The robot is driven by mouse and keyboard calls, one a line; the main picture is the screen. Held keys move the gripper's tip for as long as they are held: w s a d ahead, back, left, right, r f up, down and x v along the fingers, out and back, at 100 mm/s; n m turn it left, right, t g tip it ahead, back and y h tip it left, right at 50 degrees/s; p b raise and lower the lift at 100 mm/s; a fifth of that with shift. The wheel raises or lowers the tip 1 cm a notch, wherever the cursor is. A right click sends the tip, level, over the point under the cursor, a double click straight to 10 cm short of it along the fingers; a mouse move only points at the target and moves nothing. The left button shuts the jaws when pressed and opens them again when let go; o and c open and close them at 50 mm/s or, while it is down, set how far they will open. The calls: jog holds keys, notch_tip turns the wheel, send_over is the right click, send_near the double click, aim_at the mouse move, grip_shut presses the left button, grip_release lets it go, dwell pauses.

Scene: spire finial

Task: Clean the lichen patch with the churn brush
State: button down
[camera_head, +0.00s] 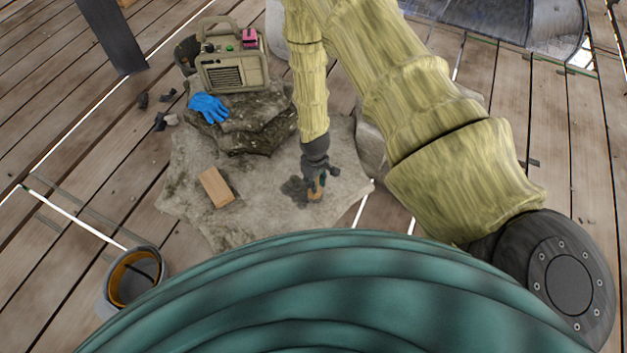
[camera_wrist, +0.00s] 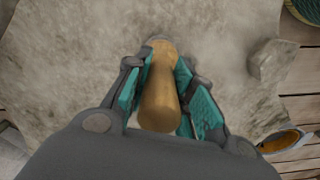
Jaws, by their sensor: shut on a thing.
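My gripper (camera_head: 316,186) points down over the pale stone slab (camera_head: 245,215), near its right-hand end. It is shut on a rounded wooden handle (camera_wrist: 160,95), which I take to be the churn brush. The brush's lower end is hidden in both views, so I cannot tell whether it touches the stone. A dark patch (camera_head: 292,190) on the slab shows just left of my gripper in the head view; it may be the lichen patch or partly shadow. In the wrist view the slab (camera_wrist: 80,60) lies beneath the handle, and no clear patch shows.
A wooden block (camera_head: 216,187) lies on the slab to the left. Behind it, a darker rock (camera_head: 250,130) bears a blue glove (camera_head: 208,107) and a beige machine (camera_head: 232,65). A bucket (camera_head: 112,290) stands at the lower left. Small dark fragments lie on the planks at left.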

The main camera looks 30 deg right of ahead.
jog(key=shift+w+d, duration=0.3)
jog(key=shift+d, duration=0.3)
jog(key=shift+w, duration=0.15)
jog(key=shift+w+a, duration=0.3)
jog(key=shift+w, duration=0.35)
jog(key=shift+w+a, duration=0.3)
jog(key=shift+w, duration=0.3)
jog(key=shift+w, duration=0.2)
jog(key=shift+w+a+f+b, duration=0.1)
jog(key=shift+w+a+b, duration=0.15)
jog(key=shift+w, duration=0.35)
jog(key=shift+w+a+b, duration=0.1)
jog(key=shift+w+a, duration=0.2)
jog(key=shift+w, duration=0.3)
jog(key=shift+w, duration=0.1)
jog(key=shift+w+a, duration=0.3)
jog(key=shift+w, duration=0.35)
jog(key=shift+w+a, duration=0.3)
jog(key=shift+w, duration=0.35)
jog(key=shift+w, duration=0.1)
jog(key=shift+w+a+b, duration=0.25)
jog(key=shift+w+a, duration=0.05)
jog(key=shift+w, duration=0.35)
jog(key=shift+w+a+b, duration=0.25)
jog(key=shift+w, duration=0.35)
